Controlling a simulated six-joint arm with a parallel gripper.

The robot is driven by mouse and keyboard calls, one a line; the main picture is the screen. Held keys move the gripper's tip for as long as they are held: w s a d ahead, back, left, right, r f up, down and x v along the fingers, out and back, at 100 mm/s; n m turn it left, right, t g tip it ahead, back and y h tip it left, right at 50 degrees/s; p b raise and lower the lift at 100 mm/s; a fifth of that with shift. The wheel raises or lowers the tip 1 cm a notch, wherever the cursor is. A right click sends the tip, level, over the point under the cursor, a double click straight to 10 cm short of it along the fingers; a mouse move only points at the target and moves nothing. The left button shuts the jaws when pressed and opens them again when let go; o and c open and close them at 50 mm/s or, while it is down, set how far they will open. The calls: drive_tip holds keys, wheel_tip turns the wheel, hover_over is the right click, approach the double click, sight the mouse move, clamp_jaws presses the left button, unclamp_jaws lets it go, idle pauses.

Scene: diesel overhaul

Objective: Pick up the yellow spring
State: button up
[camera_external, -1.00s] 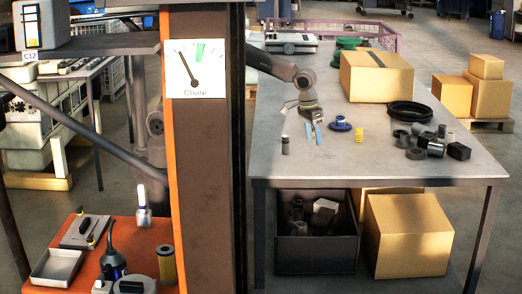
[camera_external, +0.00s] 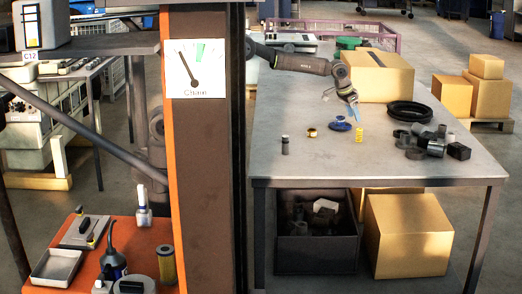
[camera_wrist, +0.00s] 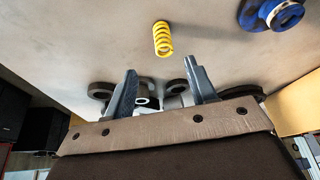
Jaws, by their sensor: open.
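The yellow spring (camera_external: 359,135) stands upright on the metal table, right of the blue part. In the wrist view the yellow spring (camera_wrist: 162,38) shows beyond my fingertips, roughly in line with the gap between them. My gripper (camera_external: 353,115) is above the table, just above and slightly left of the spring in the external view. In the wrist view my gripper (camera_wrist: 160,66) has its two fingers spread with nothing held between them. The spring is apart from the fingers.
A blue spool-like part (camera_external: 340,125) stands close left of the spring, also in the wrist view (camera_wrist: 270,14). A brass ring (camera_external: 311,132) and a small dark cylinder (camera_external: 285,146) are farther left. Dark cylindrical parts (camera_external: 417,141), a black ring (camera_external: 409,111) and a cardboard box (camera_external: 376,76) lie right and behind.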

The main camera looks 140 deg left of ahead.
sight(358, 129)
drive_tip(key=x, duration=0.5)
drive_tip(key=shift+s+x, duration=0.15)
drive_tip(key=shift+x, duration=1.25)
drive_tip(key=shift+s+x, duration=0.15)
drive_tip(key=shift+x, duration=1.2)
drive_tip(key=shift+c, duration=0.2)
drive_tip(key=c, duration=1)
